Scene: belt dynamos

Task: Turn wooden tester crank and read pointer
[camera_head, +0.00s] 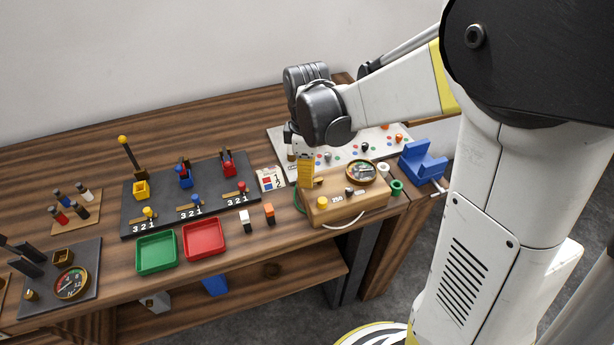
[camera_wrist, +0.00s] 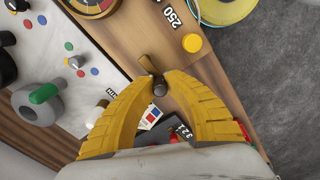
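The wooden tester (camera_head: 348,207) is a light box at the bench's right front, with a yellow knob, a dark knob and a "250" mark on top. Its round brass-rimmed dial (camera_head: 361,172) has a pointer too small to read; only the dial's edge (camera_wrist: 92,6) shows in the wrist view. My gripper (camera_head: 306,184) points down at the tester's left end. In the wrist view its yellow fingertips (camera_wrist: 159,80) close in on both sides of the crank's dark knob (camera_wrist: 159,89), apparently touching it. The crank's brass arm (camera_wrist: 148,65) shows just beyond. The knob is hidden in the head view.
A white panel (camera_head: 284,137) with coloured dots lies behind the tester. A blue stand (camera_head: 422,163) and green ring (camera_head: 397,187) sit to its right. Left are a small card (camera_head: 270,179), red tray (camera_head: 204,255), green tray (camera_head: 157,268) and dark lever board (camera_head: 217,172).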

